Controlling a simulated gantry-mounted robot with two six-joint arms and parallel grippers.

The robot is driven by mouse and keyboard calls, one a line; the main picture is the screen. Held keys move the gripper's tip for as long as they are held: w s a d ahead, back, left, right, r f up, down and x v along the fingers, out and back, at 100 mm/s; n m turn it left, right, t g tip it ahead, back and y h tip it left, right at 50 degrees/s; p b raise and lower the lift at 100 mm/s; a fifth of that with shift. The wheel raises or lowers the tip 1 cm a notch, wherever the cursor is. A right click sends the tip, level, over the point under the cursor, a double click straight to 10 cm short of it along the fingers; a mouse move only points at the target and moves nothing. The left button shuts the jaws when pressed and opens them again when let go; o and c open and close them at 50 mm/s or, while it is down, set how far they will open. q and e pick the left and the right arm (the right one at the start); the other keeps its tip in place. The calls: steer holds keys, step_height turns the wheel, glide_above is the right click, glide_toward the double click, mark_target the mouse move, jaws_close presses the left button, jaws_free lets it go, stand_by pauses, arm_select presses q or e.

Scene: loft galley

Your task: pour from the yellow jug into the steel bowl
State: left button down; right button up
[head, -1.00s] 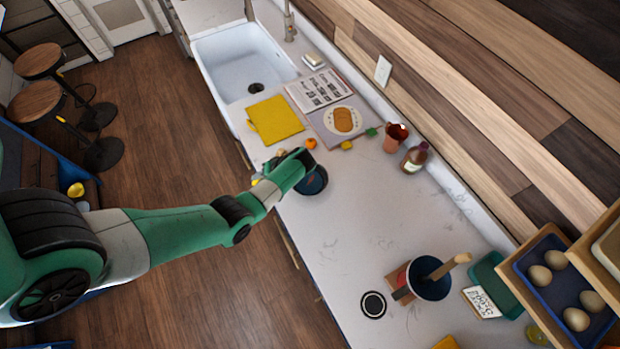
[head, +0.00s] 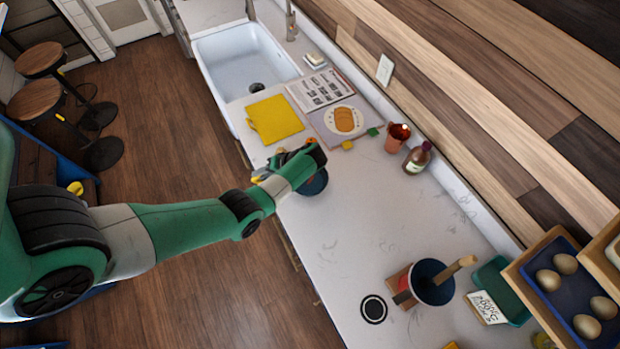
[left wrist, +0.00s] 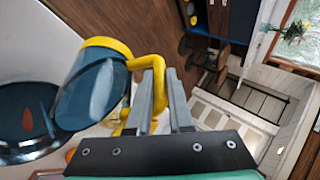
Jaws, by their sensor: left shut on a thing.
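My left gripper (left wrist: 160,80) is shut on the handle of the yellow jug (left wrist: 106,44) in the left wrist view. The jug has a yellow rim and handle and a dark blue body, and it is tilted. A dark, shiny round bowl (left wrist: 25,122) lies beside and below the jug at the left. In the head view this dark bowl (head: 315,184) stands on the counter, partly hidden by my left wrist, and looks dark blue rather than steel. The jug is mostly hidden there. I cannot see whether anything flows. My right gripper is not in view.
A copper cup (head: 397,138) and a bottle (head: 416,160) stand by the wall. The counter between is clear.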

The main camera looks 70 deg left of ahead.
arm_select(q)
steer(key=shift+w+r+g+b, duration=0.2)
steer(key=shift+w+g+b, duration=0.4)
steer(key=shift+b, duration=0.15)
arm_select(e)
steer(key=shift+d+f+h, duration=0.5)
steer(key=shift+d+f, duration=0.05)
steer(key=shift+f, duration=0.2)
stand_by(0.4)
